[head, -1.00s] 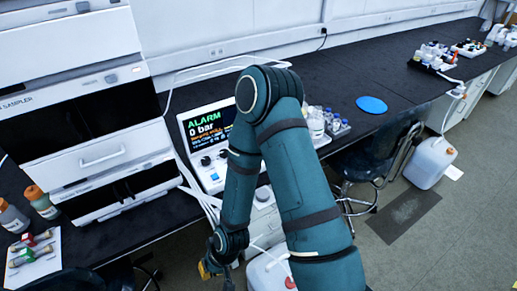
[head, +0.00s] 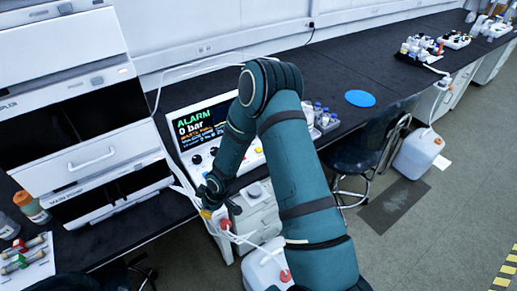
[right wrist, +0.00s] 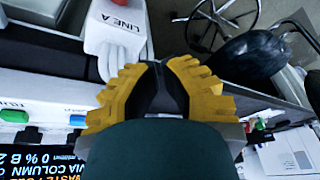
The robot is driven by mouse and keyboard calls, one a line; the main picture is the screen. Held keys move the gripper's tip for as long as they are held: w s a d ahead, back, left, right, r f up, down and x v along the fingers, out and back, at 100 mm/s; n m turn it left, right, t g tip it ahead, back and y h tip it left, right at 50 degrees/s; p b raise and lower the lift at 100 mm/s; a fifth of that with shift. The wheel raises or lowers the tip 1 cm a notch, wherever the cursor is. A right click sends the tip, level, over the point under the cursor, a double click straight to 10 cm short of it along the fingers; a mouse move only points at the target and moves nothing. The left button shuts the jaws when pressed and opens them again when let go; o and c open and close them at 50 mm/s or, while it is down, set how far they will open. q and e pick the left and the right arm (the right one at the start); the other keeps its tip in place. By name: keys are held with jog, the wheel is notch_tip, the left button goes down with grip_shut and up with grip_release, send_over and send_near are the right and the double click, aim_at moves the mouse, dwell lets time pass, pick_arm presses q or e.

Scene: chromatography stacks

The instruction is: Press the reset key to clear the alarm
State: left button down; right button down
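The pump console (head: 205,135) stands on the black bench, its screen (head: 200,123) reading ALARM and 0 bar in the head view. Keys and knobs (head: 197,159) line the panel below the screen, partly hidden by my right arm. In the right wrist view, part of the screen (right wrist: 35,160) shows at lower left, with a green key (right wrist: 15,115) and a blue key (right wrist: 77,120) above it. Their labels are too small to read surely. My right gripper (right wrist: 160,68) has yellow fingers with tips together, empty, apart from the panel. My left gripper is out of view.
White tubing runs along the bench front. Stacked white modules (head: 85,150) stand left of the console. Vials (head: 325,120), a blue disc (head: 360,98) and a chair (head: 365,150) are to the right.

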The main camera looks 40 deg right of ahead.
jog(key=w+d+r+n+h, duration=0.1)
jog(key=w+d, duration=0.1)
jog(key=d, duration=0.3)
jog(key=w+d+r+n+h, duration=0.1)
jog(key=w+d+n, duration=0.1)
jog(key=d, duration=0.3)
jog(key=w+d+r+n+h, duration=0.1)
jog(key=w+d+r+n, duration=0.1)
jog(key=w+d, duration=0.2)
jog(key=shift+w+d+t+h+p, duration=0.15)
jog(key=shift+d+t+h+p, duration=0.2)
jog(key=shift+d, duration=0.4)
jog(key=w+d+r+n+h, duration=0.2)
jog(key=d+r, duration=0.2)
jog(key=d, duration=0.4)
jog(key=w+d+r+n+h, duration=0.1)
jog(key=w+d+r+h, duration=0.1)
jog(key=d+r, duration=0.3)
jog(key=d+h, duration=0.1)
jog(key=d, duration=0.3)
jog(key=shift+w+n, duration=0.15)
jog(key=shift+n, duration=0.25)
jog(key=shift+f, duration=0.2)
notch_tip(320, 180, down, 9)
jog(key=b, duration=0.6)
jog(key=shift+r, duration=0.2)
